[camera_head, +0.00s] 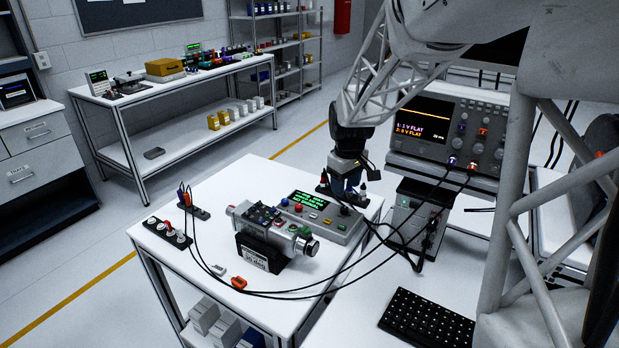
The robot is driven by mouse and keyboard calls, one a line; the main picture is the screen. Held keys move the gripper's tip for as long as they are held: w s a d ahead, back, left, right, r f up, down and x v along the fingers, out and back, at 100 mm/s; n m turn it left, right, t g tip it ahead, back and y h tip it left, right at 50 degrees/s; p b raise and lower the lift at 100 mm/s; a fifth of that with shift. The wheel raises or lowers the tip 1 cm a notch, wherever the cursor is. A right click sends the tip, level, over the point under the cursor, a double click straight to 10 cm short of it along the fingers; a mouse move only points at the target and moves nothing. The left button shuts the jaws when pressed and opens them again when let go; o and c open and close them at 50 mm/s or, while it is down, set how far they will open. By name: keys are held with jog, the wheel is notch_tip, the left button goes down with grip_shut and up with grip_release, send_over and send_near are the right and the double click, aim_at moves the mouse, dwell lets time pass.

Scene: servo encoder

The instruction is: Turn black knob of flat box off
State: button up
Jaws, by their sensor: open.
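The flat box (338,234) is a grey control box on the white table, with a lit green text display (308,202) and several coloured buttons on its sloped top. A small black knob (345,211) shows near its right end. My gripper (344,194) hangs downward at the back right of the box, just above and behind the knob in the picture. Its jaws are open and hold nothing that I can see. I cannot tell whether the fingertips touch the box, nor which way the knob points.
A cylindrical servo unit (275,228) on a black stand is in front of the box. Black cables (330,289) loop across the table's front. A power unit (408,217) and an oscilloscope (447,128) stand to the right. A socket strip (168,234) is at the left.

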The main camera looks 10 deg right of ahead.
jog(key=n, duration=0.1)
send_over(344, 208)
jog(key=shift+g, duration=0.3)
notch_tip(344, 208, down, 6)
jog(key=shift+r, duration=0.1)
jog(key=shift+f, duration=0.2)
jog(key=shift+f, duration=3.75)
jog(key=c, duration=0.9)
